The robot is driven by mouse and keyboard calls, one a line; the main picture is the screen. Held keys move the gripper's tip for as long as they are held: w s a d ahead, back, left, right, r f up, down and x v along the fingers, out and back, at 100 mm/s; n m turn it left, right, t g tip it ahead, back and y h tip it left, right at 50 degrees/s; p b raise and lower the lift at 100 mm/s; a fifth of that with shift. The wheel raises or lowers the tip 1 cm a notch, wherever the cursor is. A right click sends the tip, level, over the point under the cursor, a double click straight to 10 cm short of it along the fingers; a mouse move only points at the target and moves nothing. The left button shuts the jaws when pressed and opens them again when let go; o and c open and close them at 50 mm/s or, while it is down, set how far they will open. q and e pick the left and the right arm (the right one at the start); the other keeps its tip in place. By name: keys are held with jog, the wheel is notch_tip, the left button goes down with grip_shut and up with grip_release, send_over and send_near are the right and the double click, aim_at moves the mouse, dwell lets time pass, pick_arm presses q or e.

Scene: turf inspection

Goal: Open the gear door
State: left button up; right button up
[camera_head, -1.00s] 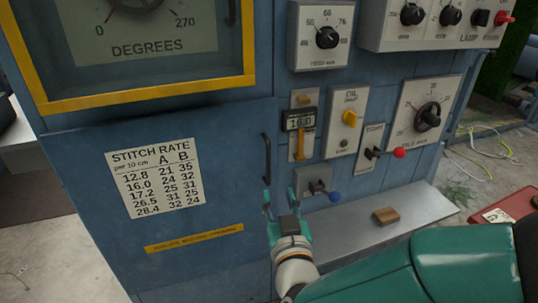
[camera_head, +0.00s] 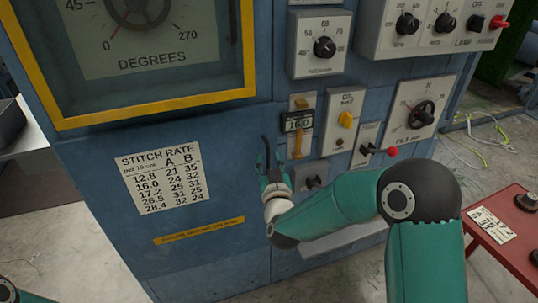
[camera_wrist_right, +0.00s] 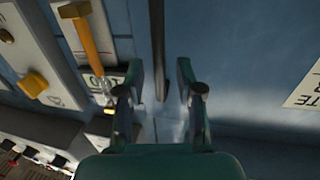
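The gear door appears to be the blue panel (camera_head: 100,165) with the stitch rate chart (camera_head: 161,176); it looks closed, flush with the cabinet. Its dark upright handle (camera_head: 265,154) is at the panel's right edge. My right gripper (camera_head: 273,177) is at the lower part of the handle. In the right wrist view, my right gripper (camera_wrist_right: 161,82) is open, with the handle (camera_wrist_right: 158,45) showing between its two fingers; I cannot tell whether either finger touches it.
To the handle's right are a counter with a yellow lever (camera_head: 299,125), a yellow oil knob (camera_head: 345,119) and a red-tipped lever (camera_head: 392,151). A grey ledge (camera_head: 340,238) juts out below. A red table (camera_head: 505,240) stands at the right.

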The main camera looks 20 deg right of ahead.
jog(key=shift+w+d, duration=0.15)
jog(key=shift+w, duration=0.65)
jog(key=shift+c, duration=0.4)
grip_shut()
